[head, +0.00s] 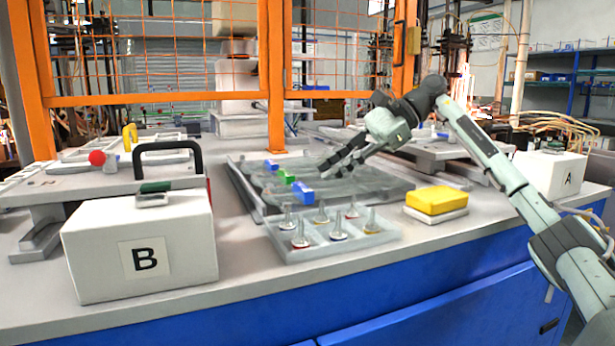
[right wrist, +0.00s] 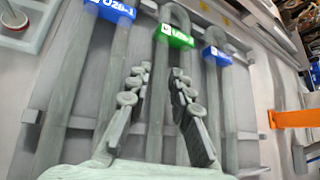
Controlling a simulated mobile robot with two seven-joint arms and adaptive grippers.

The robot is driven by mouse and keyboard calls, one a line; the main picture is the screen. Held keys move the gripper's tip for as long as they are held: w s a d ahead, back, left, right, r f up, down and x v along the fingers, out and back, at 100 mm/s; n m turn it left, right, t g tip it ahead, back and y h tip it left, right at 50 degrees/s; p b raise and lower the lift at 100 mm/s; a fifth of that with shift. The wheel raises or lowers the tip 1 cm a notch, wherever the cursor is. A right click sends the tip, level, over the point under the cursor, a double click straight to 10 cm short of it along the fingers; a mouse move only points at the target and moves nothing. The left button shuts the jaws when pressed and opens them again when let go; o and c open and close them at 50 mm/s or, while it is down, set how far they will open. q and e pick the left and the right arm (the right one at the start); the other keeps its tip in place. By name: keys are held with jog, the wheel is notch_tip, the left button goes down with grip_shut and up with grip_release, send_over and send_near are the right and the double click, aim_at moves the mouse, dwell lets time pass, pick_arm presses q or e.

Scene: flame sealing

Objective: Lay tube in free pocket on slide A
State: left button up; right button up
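A grey rack (head: 385,197) lies mid-bench with several grey U-shaped tubes. Their tags are blue, green (head: 289,180) and blue (head: 303,193). In the right wrist view, the green-tagged tube (right wrist: 176,13) lies between two blue-tagged ones; the left tag (right wrist: 110,10) reads U20-1. My right gripper (head: 335,168) is over the rack. In its wrist view, the fingers (right wrist: 160,78) are apart around the line of the green-tagged tube, with nothing clearly gripped. A flat grey slide (head: 455,152) stands to the right, partly behind my right arm; no letter shows on it. My left gripper is out of view.
A white box B (head: 100,245) with a black handle stands front left; box A (head: 535,172) is far right. A clear compartment tray (head: 372,240) with pointed metal pieces and a yellow sponge (head: 436,199) sit in front of the rack. An orange mesh frame (head: 276,80) rises behind.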

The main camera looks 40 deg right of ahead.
jog(key=shift+w+a+f, duration=0.2)
jog(key=shift+a, duration=0.1)
jog(key=shift+c, duration=0.3)
grip_shut()
